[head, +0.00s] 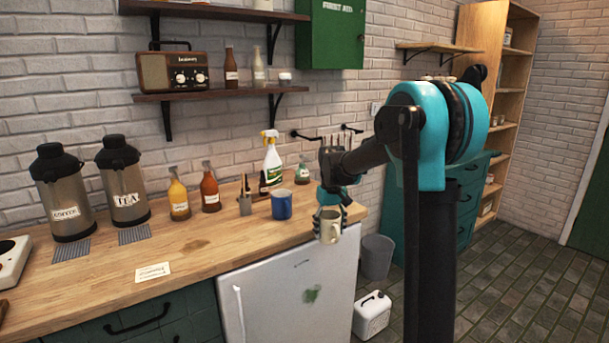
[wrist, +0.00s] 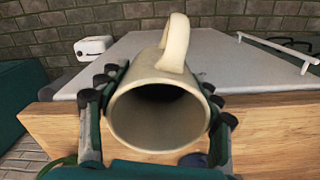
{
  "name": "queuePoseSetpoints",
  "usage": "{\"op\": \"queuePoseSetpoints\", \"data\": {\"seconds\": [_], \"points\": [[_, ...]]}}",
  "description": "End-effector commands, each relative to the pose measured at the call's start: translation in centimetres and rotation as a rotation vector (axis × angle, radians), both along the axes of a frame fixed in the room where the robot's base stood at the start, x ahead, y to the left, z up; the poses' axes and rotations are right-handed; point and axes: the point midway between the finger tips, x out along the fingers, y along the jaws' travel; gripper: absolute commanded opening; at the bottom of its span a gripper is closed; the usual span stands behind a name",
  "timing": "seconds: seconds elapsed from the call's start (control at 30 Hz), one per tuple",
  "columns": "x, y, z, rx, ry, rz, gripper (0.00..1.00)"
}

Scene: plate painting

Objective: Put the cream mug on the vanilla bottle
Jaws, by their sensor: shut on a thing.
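The cream mug (head: 330,230) is in my gripper (head: 330,207) at the right front edge of the counter, in front of the white fridge. In the wrist view the mug (wrist: 165,82) lies between the fingers of my gripper (wrist: 158,92), with its open mouth toward the camera and its handle at the top of the picture. The fingers are shut on its sides. Several bottles are in the head view, among them a yellow one (head: 179,198) and an orange-red one (head: 210,192) on the counter. I cannot read which is vanilla.
A blue mug (head: 281,204), a spray bottle (head: 272,160) and a grey holder (head: 245,204) stand near my gripper on the counter (head: 215,245). A brown bottle (head: 231,70) and a pale bottle (head: 258,70) stand on the wall shelf. The front middle counter is mostly clear.

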Motion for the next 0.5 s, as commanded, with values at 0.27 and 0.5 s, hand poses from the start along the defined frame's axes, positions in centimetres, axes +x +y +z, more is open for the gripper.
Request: {"op": "queuePoseSetpoints", "data": {"seconds": [0.27,0.5], "points": [[0.2,-5.1,-10.5,0.000,0.000,-0.152,0.20],[-1.4,-8.7,-17.5,0.000,0.000,-0.264,0.20]]}}
